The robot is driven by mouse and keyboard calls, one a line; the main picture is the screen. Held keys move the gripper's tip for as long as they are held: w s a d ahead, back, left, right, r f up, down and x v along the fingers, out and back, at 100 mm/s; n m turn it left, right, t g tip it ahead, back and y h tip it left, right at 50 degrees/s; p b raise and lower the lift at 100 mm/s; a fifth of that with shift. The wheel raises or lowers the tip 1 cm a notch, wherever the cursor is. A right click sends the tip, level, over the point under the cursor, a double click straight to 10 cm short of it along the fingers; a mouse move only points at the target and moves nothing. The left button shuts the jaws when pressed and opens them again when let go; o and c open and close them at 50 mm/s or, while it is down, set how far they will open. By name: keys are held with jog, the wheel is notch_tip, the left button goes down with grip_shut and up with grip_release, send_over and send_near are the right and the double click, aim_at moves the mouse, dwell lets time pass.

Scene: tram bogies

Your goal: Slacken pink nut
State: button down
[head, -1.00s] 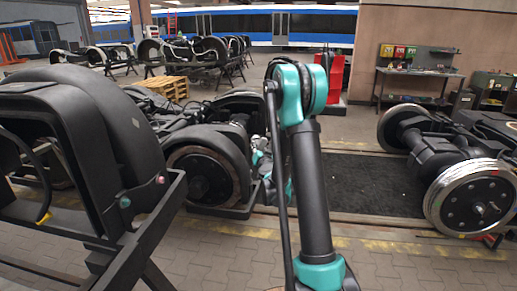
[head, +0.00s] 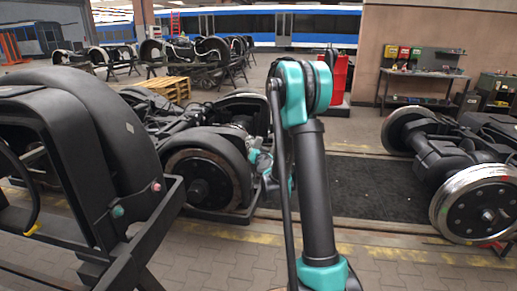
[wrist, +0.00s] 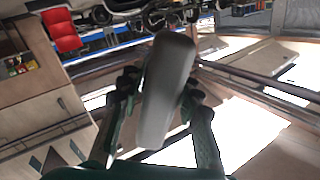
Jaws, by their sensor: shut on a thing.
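The pink nut (head: 156,187) is a small knob on the black frame (head: 160,222) at the left of the head view. A teal nut (head: 118,211) sits on the same frame, lower left of it. My gripper (wrist: 158,100) is shut on a long, pale grey, rounded bar (wrist: 165,90), blurred in the wrist view. The bar's kind is unclear. In the head view my gripper is mostly hidden behind my arm, to the right of the pink nut and apart from it. The wrist view does not show the nuts.
A large black curved cover (head: 100,105) rises behind the frame. A bogie wheel (head: 200,182) stands beyond it, and another bogie (head: 470,195) stands at right. A dark mat (head: 375,190) lies between them. The paved floor in front is mostly clear.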

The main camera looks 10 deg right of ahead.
jog(key=s+a+f+n+g+y, duration=0.1)
jog(key=s+a+n+g+y, duration=0.2)
jog(key=a, duration=0.5)
jog(key=s+a+n+g+y, duration=0.1)
jog(key=s+a+n+g, duration=0.1)
jog(key=a+n+g, duration=0.35)
jog(key=s+a+f+n+g+y, duration=0.1)
jog(key=s+a+n+g+y, duration=0.2)
jog(key=a, duration=0.6)
jog(key=s+a+n+g+h, duration=0.2)
jog(key=s+n+g+h, duration=0.3)
jog(key=s, duration=0.5)
jog(key=s+d+r+n+h, duration=0.1)
jog(key=s+d+r+h, duration=0.3)
jog(key=s, duration=0.4)
jog(key=shift+s+d+r+g, duration=0.25)
jog(key=shift+s+r+g, duration=0.1)
jog(key=shift+r, duration=0.3)
jog(key=shift+r, duration=0.1)
